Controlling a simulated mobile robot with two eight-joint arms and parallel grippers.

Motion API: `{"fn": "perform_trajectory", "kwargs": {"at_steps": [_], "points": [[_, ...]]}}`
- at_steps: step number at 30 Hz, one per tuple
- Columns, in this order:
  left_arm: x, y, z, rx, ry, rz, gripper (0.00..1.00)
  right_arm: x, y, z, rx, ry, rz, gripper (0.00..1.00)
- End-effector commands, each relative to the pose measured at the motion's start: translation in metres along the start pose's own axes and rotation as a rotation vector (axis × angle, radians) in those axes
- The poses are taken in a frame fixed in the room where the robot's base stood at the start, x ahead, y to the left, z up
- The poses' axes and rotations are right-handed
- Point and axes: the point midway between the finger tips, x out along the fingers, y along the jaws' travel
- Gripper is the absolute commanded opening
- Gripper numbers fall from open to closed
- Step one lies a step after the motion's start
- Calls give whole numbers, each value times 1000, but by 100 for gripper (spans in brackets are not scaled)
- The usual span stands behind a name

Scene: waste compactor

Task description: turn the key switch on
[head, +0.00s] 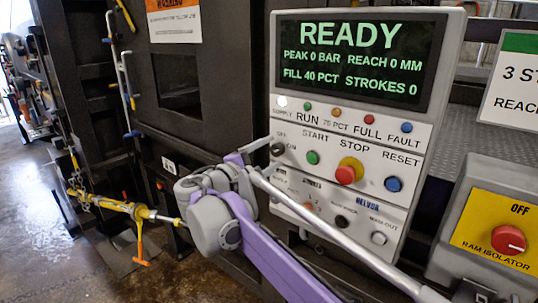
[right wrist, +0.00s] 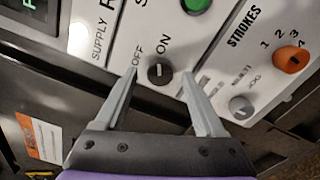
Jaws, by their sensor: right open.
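The key switch (right wrist: 159,73) is a round black knob with a pale mark, beside the OFF and ON labels on the light control panel in the right wrist view. In the head view the key switch (head: 277,150) is partly covered by my gripper. My right gripper (right wrist: 159,76) is open, with one finger on each side of the knob and a gap showing at both sides. I cannot tell how deep the fingertips reach. In the head view my right gripper (head: 264,154) is at the panel's left edge. My left gripper is out of view.
The panel's screen (head: 360,58) reads READY. A green start button (head: 313,157), red stop button (head: 348,171) and blue reset button (head: 393,184) are right of the switch. An orange selector (right wrist: 291,60) is nearby. The red isolator knob (head: 508,240) is at far right.

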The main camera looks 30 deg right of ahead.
Motion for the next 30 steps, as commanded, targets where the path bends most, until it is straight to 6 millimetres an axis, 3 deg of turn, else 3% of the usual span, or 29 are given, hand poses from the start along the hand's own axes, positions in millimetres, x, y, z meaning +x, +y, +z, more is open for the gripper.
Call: {"fn": "perform_trajectory", "kwargs": {"at_steps": [7, 15, 21, 30], "points": [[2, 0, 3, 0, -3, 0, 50, -16, 0, -1, -1, 4, 1, 71], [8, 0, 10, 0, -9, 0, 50, -70, -1, -2, -1, 5, 1, 71], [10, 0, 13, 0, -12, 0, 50, -100, -1, -1, -1, 3, 1, 71], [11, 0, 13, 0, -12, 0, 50, -108, 0, 0, 0, 0, 0, 71]]}}
